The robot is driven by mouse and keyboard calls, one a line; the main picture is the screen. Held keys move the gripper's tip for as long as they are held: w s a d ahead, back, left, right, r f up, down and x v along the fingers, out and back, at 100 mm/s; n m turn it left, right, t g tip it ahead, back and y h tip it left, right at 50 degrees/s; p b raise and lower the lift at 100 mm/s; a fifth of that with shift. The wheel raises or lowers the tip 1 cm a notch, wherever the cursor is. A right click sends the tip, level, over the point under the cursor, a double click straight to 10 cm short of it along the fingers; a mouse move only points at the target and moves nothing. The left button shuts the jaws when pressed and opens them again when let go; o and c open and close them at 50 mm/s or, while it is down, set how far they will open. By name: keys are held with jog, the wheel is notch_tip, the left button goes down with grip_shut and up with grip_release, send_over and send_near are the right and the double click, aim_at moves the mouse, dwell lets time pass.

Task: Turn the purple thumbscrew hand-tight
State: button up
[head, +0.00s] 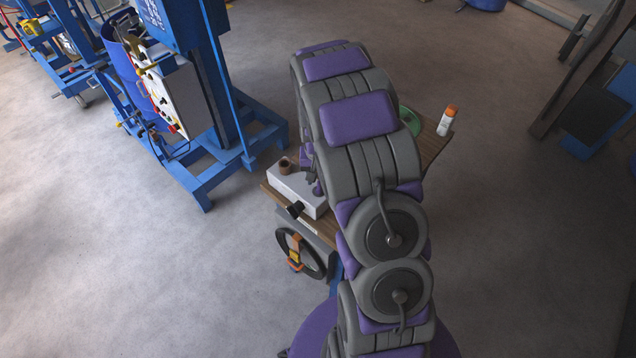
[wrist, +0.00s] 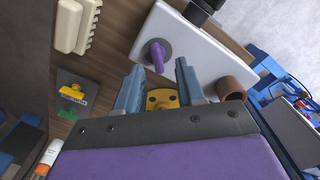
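The purple thumbscrew (wrist: 158,56) sits on a dark round base on the face of a white box (wrist: 190,50) in the wrist view. Its purple wing points lengthwise in the picture. My gripper (wrist: 159,67) is open, with its two grey-blue fingers apart and the thumbscrew showing beyond and between their tips. I see no contact, and the remaining distance is hard to tell. In the head view the white box (head: 288,192) lies on a wooden table, and my arm hides part of it and most of the gripper.
A brown cylinder (wrist: 230,88) and a black knob (wrist: 203,9) are on the white box. A yellow part (wrist: 162,99) shows between the finger bases. A handwheel (head: 301,255) hangs at the table's front.

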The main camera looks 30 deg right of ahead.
aim_at(319, 185)
notch_tip(319, 185, down, 2)
jog(key=shift+s+f, duration=0.1)
jog(key=shift+f, duration=0.1)
jog(key=shift+d+f, duration=0.3)
jog(key=shift+f, duration=0.15)
jog(key=shift+a, duration=0.1)
grip_shut()
